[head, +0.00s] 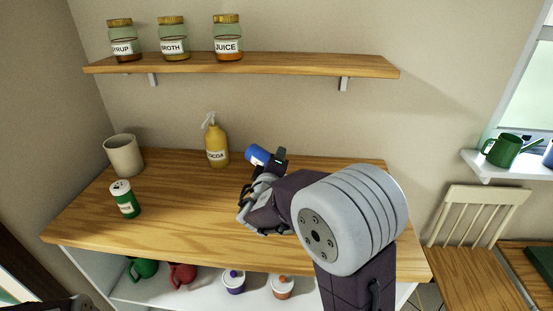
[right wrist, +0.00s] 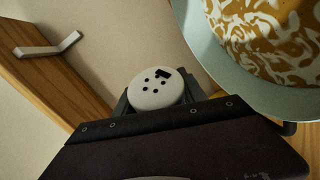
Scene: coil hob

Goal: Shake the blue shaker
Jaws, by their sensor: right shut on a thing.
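The blue shaker (head: 257,154) is in my right gripper (head: 268,160), tilted, above the back of the wooden counter. Part of the shaker is hidden by the fingers. In the right wrist view its round white top with several dark holes (right wrist: 155,88) shows between the two dark fingers, which are shut on it. A green shaker (head: 125,200) with a white top stands upright on the counter at the left. My left gripper is not clearly visible.
A beige cup (head: 124,155) and a yellow pump bottle (head: 216,143) stand at the counter's back. Above, a wooden shelf (head: 300,65) carries labelled jars. A pale-rimmed, brown-and-white patterned thing (right wrist: 265,40) is close in the right wrist view. The counter's middle (head: 185,205) is clear.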

